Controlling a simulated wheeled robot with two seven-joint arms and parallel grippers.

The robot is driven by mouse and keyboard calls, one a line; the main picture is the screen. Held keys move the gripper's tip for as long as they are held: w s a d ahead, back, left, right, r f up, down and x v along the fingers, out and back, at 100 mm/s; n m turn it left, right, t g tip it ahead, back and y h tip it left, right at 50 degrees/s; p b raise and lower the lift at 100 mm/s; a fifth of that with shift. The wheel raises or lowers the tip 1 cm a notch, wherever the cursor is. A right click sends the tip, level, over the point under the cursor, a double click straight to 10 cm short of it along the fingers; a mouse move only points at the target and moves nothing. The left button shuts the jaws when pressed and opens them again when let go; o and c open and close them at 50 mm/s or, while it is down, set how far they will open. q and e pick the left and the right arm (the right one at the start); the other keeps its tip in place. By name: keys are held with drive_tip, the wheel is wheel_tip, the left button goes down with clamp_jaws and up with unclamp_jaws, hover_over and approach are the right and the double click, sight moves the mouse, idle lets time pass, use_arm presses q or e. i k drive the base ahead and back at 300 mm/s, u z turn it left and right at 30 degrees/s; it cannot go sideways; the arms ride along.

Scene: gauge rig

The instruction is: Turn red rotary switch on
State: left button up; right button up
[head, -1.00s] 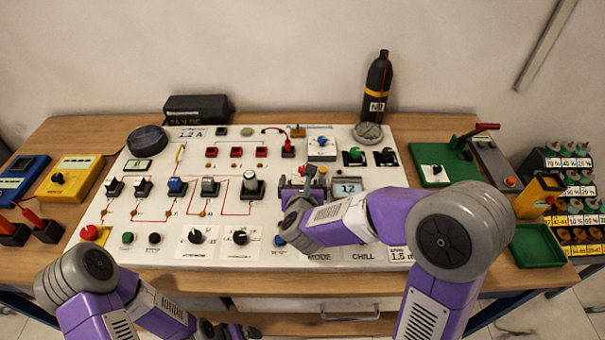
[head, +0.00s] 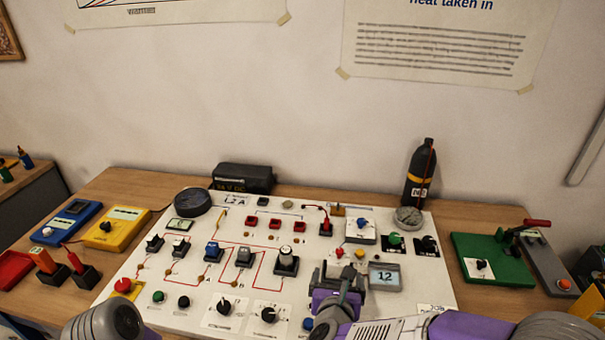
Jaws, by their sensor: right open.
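A small red knob (head: 339,253) shows on the white panel (head: 215,262), just beyond my right gripper; I take it as the red rotary switch. A yellow knob (head: 360,253) is beside it. The red knob's base and pointer are hidden or too small to read. My right gripper (head: 338,275) is open, low over the panel, left of a small display reading 12 (head: 385,277). Its fingers are on the near side of the red knob; I cannot tell whether they touch anything. My left gripper is out of view; only a link of my left arm shows at the bottom left.
A red push button (head: 122,285) sits at the panel's left. Black knobs (head: 269,315), block switches (head: 286,262) and a red plug (head: 326,226) stand on the panel. A black bottle (head: 419,175) and gauge (head: 408,218) are behind. A green board (head: 490,262) lies right.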

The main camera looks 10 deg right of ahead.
sight(123, 285)
drive_tip(key=k, duration=1)
